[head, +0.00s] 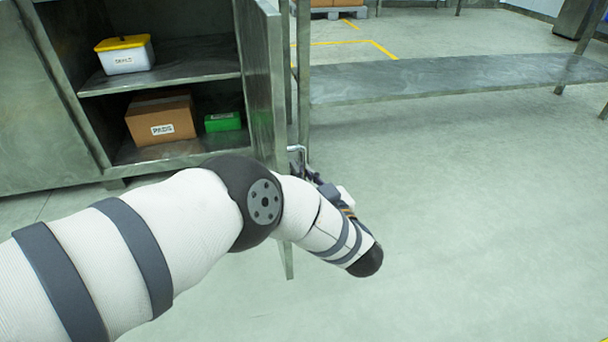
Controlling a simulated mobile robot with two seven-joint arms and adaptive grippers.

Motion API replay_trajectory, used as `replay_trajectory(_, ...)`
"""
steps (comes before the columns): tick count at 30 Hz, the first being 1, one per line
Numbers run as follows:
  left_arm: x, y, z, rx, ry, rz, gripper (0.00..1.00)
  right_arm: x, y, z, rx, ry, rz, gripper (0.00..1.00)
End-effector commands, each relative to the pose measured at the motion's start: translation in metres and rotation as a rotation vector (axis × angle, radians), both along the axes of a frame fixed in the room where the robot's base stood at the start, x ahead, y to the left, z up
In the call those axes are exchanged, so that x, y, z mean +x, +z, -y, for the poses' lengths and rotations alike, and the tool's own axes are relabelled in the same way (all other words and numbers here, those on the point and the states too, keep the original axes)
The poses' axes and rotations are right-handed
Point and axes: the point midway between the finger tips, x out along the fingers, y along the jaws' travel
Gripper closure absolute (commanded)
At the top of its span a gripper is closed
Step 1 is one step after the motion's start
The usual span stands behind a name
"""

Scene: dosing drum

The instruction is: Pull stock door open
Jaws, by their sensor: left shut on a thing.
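The stock door (262,90) is a grey metal panel that stands swung out from the cabinet, seen nearly edge-on, with the cabinet's interior exposed to its left. A metal handle (297,150) is on the door's right-hand face. My left arm reaches across in front of the door's lower part. My left gripper (306,170) is at the handle and shut on it; its fingers are small and partly hidden behind my own arm. My right gripper is not in view.
The cabinet shelf (190,72) bears a white bin with a yellow lid (125,55). Below are a cardboard box (160,118) and a green box (222,122). A metal bench with a low shelf (450,80) stands behind right. The floor (480,230) at right is clear.

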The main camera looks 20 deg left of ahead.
Motion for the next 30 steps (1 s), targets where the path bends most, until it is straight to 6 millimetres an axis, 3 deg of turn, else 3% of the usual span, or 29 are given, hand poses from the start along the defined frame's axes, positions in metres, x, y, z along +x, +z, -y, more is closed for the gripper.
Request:
replay_trajectory(17,0.0003,-0.0013,-0.0008,0.000,0.015,-0.004,1.00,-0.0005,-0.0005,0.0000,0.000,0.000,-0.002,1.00)
replay_trajectory(18,0.0003,-0.0013,-0.0008,0.000,0.015,-0.004,0.85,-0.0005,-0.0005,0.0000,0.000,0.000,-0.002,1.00)
replay_trajectory(19,0.0003,-0.0013,-0.0008,0.000,0.015,-0.004,0.80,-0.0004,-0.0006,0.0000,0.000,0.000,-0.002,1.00)
replay_trajectory(30,-0.0047,-0.0006,0.0059,-0.001,0.014,-0.002,0.80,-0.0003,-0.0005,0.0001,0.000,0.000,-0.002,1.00)
